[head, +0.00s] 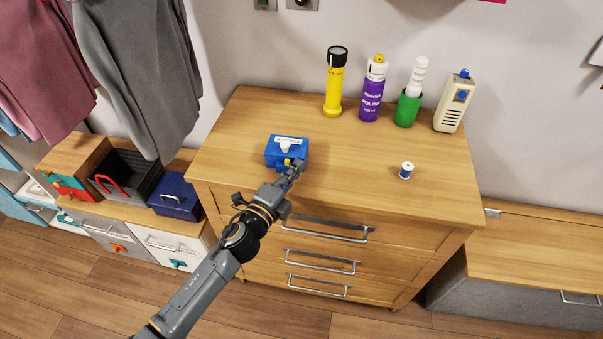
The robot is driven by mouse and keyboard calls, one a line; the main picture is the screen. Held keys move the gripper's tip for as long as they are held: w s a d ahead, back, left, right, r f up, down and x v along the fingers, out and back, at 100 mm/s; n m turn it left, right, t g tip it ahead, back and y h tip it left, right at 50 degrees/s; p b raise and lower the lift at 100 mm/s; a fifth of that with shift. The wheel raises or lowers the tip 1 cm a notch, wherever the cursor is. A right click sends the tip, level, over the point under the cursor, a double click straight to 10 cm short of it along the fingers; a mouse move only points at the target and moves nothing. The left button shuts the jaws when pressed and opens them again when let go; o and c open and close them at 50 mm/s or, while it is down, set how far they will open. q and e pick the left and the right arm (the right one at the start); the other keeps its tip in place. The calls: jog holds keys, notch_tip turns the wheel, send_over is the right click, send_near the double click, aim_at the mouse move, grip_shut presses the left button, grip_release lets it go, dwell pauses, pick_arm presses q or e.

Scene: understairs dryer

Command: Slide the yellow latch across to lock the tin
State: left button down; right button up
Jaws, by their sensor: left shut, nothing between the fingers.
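The yellow latch (287,161) shows on the tin's front, partly hidden by my gripper. My left gripper (296,166) is shut and empty, with its fingertips at the tin's front right, close beside the latch. I cannot tell whether they touch it. My right gripper is not in view.
A yellow torch (334,85), a purple polish can (373,92), a green cup (407,109) holding a white bottle, and a cream device (454,103) stand along the back. A thread spool (406,170) stands at right. The dresser top (352,150) between tin and spool is clear.

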pick_arm(q)
jog(key=shift+w+a, duration=0.1)
jog(key=shift+a, duration=0.35)
